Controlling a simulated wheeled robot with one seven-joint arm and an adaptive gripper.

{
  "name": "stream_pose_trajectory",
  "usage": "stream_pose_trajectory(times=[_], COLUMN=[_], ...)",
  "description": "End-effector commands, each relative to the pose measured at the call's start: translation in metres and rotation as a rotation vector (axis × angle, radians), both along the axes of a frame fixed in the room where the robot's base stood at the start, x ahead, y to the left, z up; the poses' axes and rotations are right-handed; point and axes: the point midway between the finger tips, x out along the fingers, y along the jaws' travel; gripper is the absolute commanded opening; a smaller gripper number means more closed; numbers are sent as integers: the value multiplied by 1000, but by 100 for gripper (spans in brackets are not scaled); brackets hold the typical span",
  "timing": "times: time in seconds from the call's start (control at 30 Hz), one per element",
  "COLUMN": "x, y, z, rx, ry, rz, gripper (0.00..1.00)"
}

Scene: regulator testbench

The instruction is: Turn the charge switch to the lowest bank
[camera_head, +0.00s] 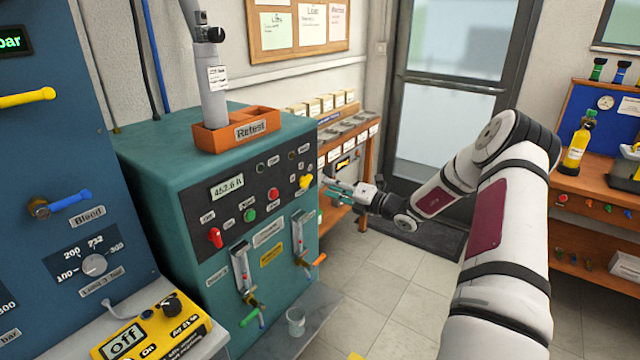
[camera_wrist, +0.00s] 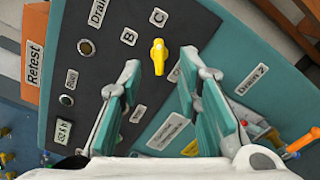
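A small yellow switch (camera_head: 305,182) sits on the dark panel at the right of the teal bench front. It also shows in the wrist view (camera_wrist: 159,57), with labels B and C beside it and other labels around that I cannot read surely. I cannot tell which bank it points to. My gripper (camera_wrist: 160,64) is open and faces the panel; its two teal fingers frame the switch from left and right, with gaps on both sides. In the head view my gripper (camera_head: 332,189) is just right of the switch. Nothing is held.
A red switch (camera_head: 215,237), green button (camera_head: 250,215) and red button (camera_head: 273,194) share the panel. Below hang valves with green (camera_head: 251,318) and orange (camera_head: 318,260) handles. An orange tray (camera_head: 236,130) tops the bench. Floor right of the bench is clear.

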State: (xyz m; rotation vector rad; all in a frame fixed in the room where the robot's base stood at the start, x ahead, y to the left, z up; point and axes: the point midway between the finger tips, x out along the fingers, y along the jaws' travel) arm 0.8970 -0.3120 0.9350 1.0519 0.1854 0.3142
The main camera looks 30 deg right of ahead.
Motion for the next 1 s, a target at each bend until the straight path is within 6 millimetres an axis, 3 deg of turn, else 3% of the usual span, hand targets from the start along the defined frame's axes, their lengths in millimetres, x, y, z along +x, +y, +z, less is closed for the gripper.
stream_pose_trajectory(times=[0.13, 0.33, 1.0], x=[-27, -46, -50], y=[-11, -17, -17], z=[0, 0, 1], rx=[0, 0, -4], ry=[1, 0, 0], rz=[-3, -1, 3], gripper=[31, 31, 31])
